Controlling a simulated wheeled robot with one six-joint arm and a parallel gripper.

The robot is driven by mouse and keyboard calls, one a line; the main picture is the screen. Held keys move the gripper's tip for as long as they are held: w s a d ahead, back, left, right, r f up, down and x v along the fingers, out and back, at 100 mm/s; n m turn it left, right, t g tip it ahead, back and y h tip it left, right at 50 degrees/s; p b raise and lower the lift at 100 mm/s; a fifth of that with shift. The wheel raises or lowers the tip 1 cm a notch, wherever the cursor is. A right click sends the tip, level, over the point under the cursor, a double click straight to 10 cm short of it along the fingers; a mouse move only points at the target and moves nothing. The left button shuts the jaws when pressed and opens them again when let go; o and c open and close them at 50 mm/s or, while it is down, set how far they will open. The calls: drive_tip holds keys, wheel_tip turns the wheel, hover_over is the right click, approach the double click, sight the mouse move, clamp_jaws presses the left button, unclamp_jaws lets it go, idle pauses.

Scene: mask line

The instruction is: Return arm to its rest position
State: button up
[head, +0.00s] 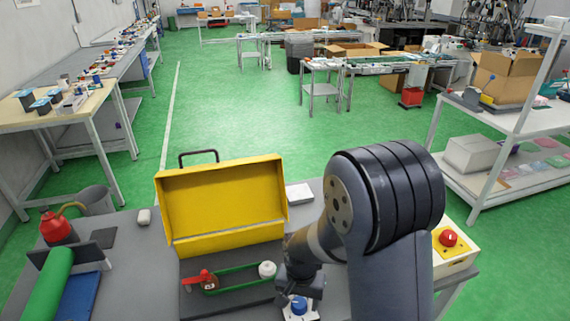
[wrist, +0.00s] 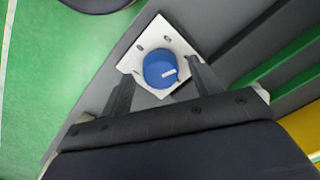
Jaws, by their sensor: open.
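My arm reaches over the grey table (head: 130,245) in the head view, bent at the elbow. My gripper (wrist: 163,78) points down, and its two fingers are spread apart in the wrist view. Between and just beyond the fingertips is a blue round knob (wrist: 160,68) on a white square plate (wrist: 134,62). The knob also shows below my gripper in the head view (head: 299,304). I cannot tell whether a finger touches the knob or plate. Nothing is visibly held.
A yellow toolbox lid (head: 222,207) stands open left of my arm. Beside it are a red-handled valve (head: 200,281) and a white knob (head: 267,270). A red button box (head: 448,240) is at the right. A red oil can (head: 57,228) is at the left.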

wheel_tip(320, 180, up, 10)
idle(0.5)
